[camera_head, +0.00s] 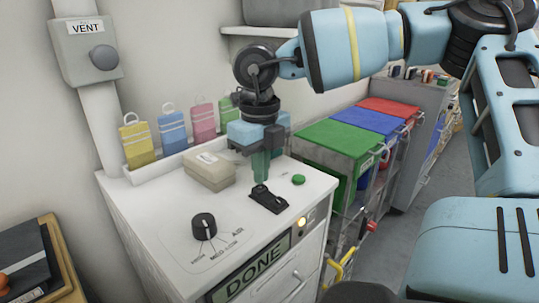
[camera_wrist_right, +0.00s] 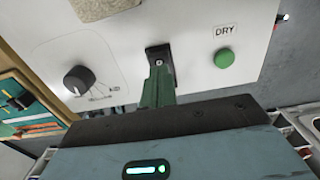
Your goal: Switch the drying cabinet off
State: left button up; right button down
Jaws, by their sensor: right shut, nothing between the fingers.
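The drying cabinet (camera_head: 165,215) is white, and its front display (camera_head: 255,268) reads DONE. On its top sit a black switch on a dark plate (camera_head: 268,200), a round green button (camera_head: 298,180) and a black dial (camera_head: 204,226). My right gripper (camera_head: 261,178) is shut and empty, its green fingers pointing down at the back end of the switch. The right wrist view shows the fingertips (camera_wrist_right: 157,72) at the switch plate (camera_wrist_right: 158,52), partly covering it. I cannot tell whether they touch. The button (camera_wrist_right: 224,58) there is marked DRY. My left gripper is not in view.
A beige box (camera_head: 208,172) lies on the cabinet behind the switch, left of my gripper. Coloured tags (camera_head: 172,131) stand in a white tray along the wall. Bins with green (camera_head: 342,136), blue and red lids stand to the right. A VENT box (camera_head: 85,50) hangs on the wall.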

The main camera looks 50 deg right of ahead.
aim_at(261, 188)
jog(key=shift+f+b, duration=0.3)
jog(key=shift+f, duration=0.05)
dwell(0.6)
jog(key=shift+f+b, duration=0.5)
jog(key=shift+f, duration=0.15)
dwell(0.4)
jog(key=shift+r+p, duration=0.55)
jog(key=shift+r, duration=0.5)
jog(key=shift+r+p, duration=1.4)
jog(key=shift+r, duration=1.1)
